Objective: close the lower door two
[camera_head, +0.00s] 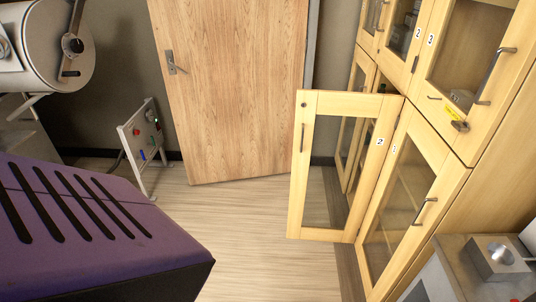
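Lower door two (346,103) is a light wooden frame with a glass pane and a label "2" on its right-hand side. It stands wide open, swung out from the cabinet into the room. Its hinged side is at the right, against the cabinet, and its free side is at the left. A thin dark vertical handle (302,137) is on the free side. Through the pane I see the floor and part of the cabinet front. Neither of my grippers shows in this view.
The neighbouring lower door (450,178) is closed, with a handle. Upper glass doors sit above. A closed wooden room door (230,90) is behind. A purple slotted casing (150,235) fills the lower left. A grey block (497,258) is at lower right. The floor (240,235) between is clear.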

